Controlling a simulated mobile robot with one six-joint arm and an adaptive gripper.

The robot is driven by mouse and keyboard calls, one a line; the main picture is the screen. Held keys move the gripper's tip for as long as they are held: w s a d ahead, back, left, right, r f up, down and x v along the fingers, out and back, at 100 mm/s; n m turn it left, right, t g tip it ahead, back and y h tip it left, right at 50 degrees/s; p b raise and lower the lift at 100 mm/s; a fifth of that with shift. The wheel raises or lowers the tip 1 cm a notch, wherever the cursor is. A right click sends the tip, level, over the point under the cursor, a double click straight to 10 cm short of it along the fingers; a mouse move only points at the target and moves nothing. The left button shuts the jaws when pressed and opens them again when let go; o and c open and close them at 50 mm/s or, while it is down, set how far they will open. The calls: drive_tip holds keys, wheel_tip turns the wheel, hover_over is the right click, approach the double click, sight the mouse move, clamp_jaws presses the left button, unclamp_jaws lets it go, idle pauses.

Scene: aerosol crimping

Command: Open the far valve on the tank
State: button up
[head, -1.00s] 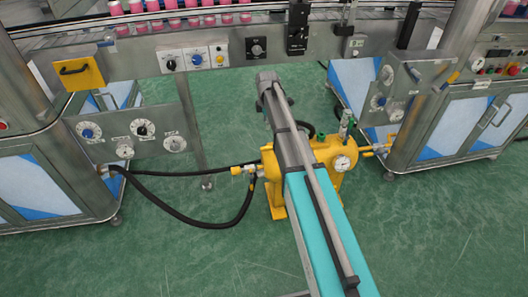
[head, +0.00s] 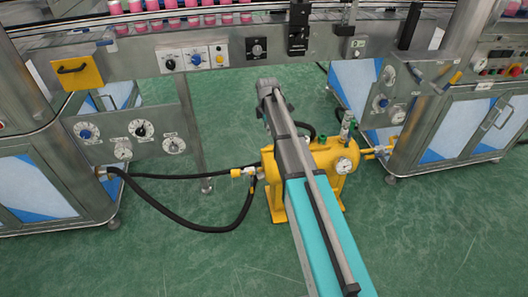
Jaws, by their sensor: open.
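The yellow tank (head: 325,158) stands on the green floor below the conveyor machine. A round white pressure gauge (head: 344,165) faces me on its right part. A brass and yellow fitting (head: 245,172) joins the tank's left side to a black hose. Yellow piping (head: 375,152) leaves its right side toward the cabinet. My arm crosses in front of the tank and hides its middle. Which fitting is the far valve, and whether it is open, I cannot tell.
The black hose (head: 190,222) loops across the floor to the left cabinet (head: 40,185). The right cabinet (head: 440,130) stands close to the tank's right side. A steel control rail (head: 300,45) runs above and behind. The green floor in front is clear on both sides.

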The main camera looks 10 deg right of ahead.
sight(267, 149)
drive_tip(key=shift+f+b, duration=5.3)
drive_tip(key=shift+f, duration=0.3)
clamp_jaws()
